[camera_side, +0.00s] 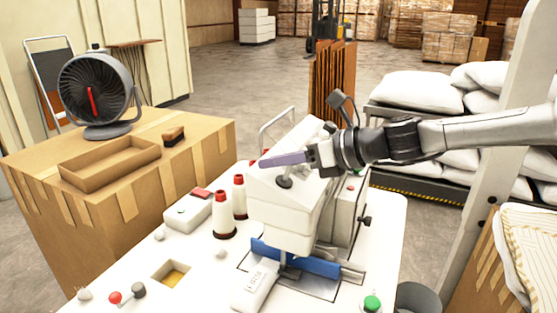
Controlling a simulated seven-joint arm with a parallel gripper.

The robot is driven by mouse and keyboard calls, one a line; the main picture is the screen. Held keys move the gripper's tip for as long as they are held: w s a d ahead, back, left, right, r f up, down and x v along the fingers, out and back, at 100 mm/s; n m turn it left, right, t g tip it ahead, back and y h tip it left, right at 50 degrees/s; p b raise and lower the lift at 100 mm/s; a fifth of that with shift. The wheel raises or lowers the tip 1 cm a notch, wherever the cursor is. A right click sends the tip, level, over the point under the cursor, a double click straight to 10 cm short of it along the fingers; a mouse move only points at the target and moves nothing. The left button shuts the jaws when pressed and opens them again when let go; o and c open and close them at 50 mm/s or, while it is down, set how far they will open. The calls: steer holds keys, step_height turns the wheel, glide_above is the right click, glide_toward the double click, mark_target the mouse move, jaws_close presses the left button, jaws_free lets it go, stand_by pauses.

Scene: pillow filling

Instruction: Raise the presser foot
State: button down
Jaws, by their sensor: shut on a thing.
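A white sewing machine (287,205) stands on a white table (200,265). My gripper (312,157) comes in from the right at the top of the machine head and is shut on a flat lavender bar (283,159), which points left over the head. I cannot tell whether this bar is fixed to the machine. A dark knob (284,181) sits on the head just below the bar. Under the head is a blue strip (297,258). A small white bag (255,287) lies at the needle area. The presser foot itself is too small to make out.
Red-tipped thread cones (224,217) and a white box (188,211) stand left of the machine. A fan (93,92) stands on a carton (105,205). Pillows (418,91) are stacked behind my arm.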

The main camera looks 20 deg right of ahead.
steer(key=c, duration=0.6)
jaws_free()
steer(key=shift+a, duration=0.1)
steer(key=shift+c, duration=0.2)
steer(key=shift+s+d+r, duration=0.15)
steer(key=shift+d, duration=0.05)
steer(key=v, duration=1.3)
steer(key=shift+s, duration=0.2)
steer(key=shift+d, duration=0.1)
